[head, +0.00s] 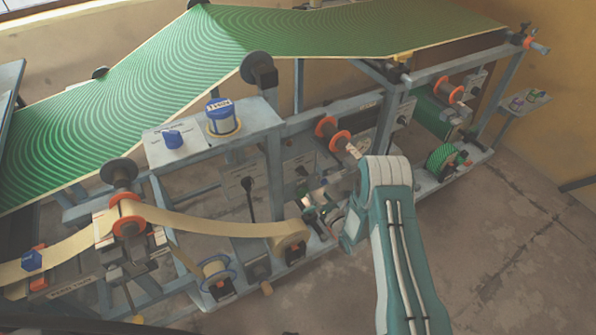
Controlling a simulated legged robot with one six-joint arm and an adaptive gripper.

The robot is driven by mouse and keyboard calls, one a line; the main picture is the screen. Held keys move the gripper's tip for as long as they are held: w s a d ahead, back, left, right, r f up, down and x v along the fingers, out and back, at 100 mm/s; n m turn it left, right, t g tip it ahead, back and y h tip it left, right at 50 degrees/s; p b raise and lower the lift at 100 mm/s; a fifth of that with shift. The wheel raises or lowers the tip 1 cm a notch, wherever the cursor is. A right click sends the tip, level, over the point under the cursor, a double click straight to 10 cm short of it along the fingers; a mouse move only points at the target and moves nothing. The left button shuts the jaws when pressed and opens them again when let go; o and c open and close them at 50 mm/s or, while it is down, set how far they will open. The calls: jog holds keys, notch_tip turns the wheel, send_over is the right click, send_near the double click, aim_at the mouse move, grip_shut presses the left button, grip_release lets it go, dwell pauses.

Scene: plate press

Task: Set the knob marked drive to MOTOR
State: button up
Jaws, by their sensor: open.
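My gripper (322,208) is at the lower middle of the machine's front, in front of the frame and partly hidden by my arm. It is open and small in this view. I cannot read any mark "drive" or "MOTOR" here, so I cannot tell which control is the drive knob. A black-knobbed lever (248,185) stands on a pale panel to the left of my gripper. A blue knob (173,139) sits on the grey top shelf. Small dark knobs also show on the right-hand plates (403,121).
A green patterned belt (130,95) runs over the machine's top. A tan web (215,226) runs to a roll (290,238) left of my gripper. An orange-flanged roller (333,133) is above my gripper. A blue-capped pot (222,118) stands on the shelf. The floor at right is clear.

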aim_at(303, 175)
jog(key=x, duration=0.9)
jog(key=shift+w+a, duration=0.1)
jog(key=shift+a, duration=0.1)
jog(key=shift+w+a, duration=0.15)
jog(key=shift+w, duration=0.2)
jog(key=shift+c, duration=0.6)
jog(key=c, duration=1)
